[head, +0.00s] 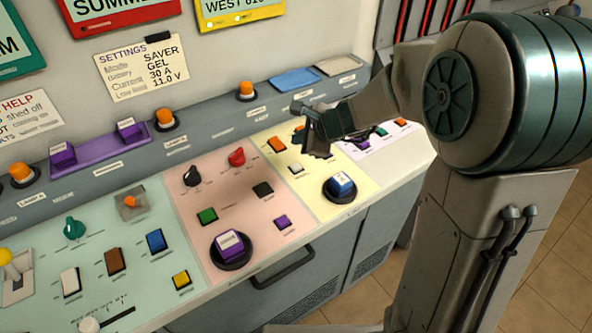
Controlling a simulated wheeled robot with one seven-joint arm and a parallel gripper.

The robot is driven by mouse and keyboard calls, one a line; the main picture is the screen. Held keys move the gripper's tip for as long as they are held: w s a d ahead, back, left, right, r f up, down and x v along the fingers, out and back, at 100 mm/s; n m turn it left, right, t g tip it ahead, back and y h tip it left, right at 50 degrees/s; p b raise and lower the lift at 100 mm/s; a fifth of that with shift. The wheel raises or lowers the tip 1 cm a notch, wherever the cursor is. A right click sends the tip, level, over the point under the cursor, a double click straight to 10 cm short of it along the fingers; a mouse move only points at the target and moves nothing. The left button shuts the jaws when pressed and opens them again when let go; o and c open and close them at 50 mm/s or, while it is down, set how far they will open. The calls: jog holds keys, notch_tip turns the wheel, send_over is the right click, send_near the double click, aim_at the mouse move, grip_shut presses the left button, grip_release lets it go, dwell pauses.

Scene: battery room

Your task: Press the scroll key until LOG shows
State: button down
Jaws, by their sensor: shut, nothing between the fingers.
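My gripper (314,143) is shut and empty. It hangs low over the back part of the yellow panel (308,196), beside an orange key (277,145), and hides part of that panel. I cannot tell whether its tips touch anything. A small pale key (296,169) and a big blue knob-like button (341,186) are nearer the front of the same panel. The key labels are too small to read, so I cannot tell which is the scroll key. A blue-grey plate (294,79) and a pale plate (336,65) lie on the back ledge. I see no LOG text.
The pink panel (215,187) holds several knobs and keys, including a purple button (229,245). The green panel (100,220) is at left, the lilac panel (405,140) at right. A settings card (146,69) hangs on the wall. A dark handle (283,269) juts from the front.

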aim_at(300, 168)
jog(key=shift+f+b, duration=2.55)
jog(key=shift+f, duration=0.65)
jog(key=shift+f+b, duration=0.4)
jog(key=shift+b, duration=0.15)
jog(key=shift+f+b, duration=0.45)
jog(key=shift+b, duration=0.05)
jog(key=shift+r, duration=0.1)
jog(key=shift+r+p, duration=0.75)
notch_tip(300, 168, up, 5)
jog(key=p, duration=0.4)
jog(key=shift+r, duration=0.1)
